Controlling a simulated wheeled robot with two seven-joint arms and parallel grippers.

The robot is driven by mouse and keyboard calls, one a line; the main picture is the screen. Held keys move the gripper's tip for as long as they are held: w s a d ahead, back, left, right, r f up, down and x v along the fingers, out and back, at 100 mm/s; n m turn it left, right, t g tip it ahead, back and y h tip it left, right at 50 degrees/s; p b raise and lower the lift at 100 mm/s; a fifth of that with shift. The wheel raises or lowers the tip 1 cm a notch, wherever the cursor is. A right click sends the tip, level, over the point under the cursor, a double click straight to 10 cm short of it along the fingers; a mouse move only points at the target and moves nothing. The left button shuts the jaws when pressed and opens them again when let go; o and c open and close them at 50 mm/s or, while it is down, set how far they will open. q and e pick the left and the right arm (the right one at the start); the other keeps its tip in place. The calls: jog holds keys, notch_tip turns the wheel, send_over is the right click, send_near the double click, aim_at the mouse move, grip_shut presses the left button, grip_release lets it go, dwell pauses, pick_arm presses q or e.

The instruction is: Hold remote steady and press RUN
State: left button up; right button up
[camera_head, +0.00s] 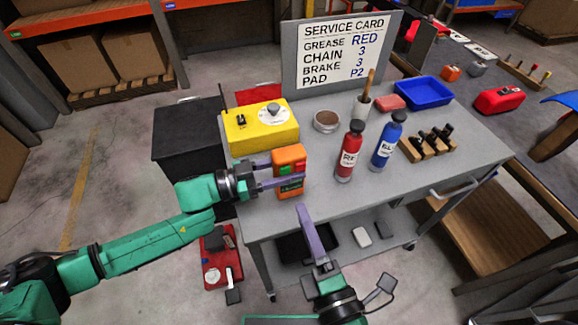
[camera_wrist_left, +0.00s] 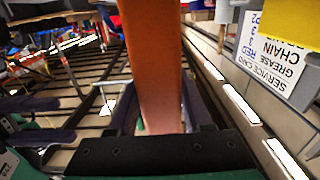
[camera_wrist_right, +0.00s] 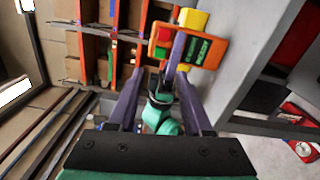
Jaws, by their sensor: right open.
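The remote is an orange box (camera_head: 290,158) with a green button (camera_head: 285,170), a red button (camera_head: 299,168) and a green label. It stands upright at the table's near left edge. My left gripper (camera_head: 283,175) is shut on the remote, its purple fingers on either side; the orange body (camera_wrist_left: 152,70) fills the gap in the left wrist view. My right gripper (camera_head: 304,212) is open and empty, below and in front of the remote, apart from it. In the right wrist view the remote (camera_wrist_right: 212,48) is beyond my right fingertips (camera_wrist_right: 157,78), its buttons visible. Any RUN lettering is too small to read.
Behind the remote is a yellow box (camera_head: 255,133) with a dial. Red (camera_head: 348,155) and blue (camera_head: 385,145) bottles stand to the right. A service card (camera_head: 340,50) stands at the back. The grey tabletop (camera_head: 330,205) is clear at front right.

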grip_shut()
dwell(1.7)
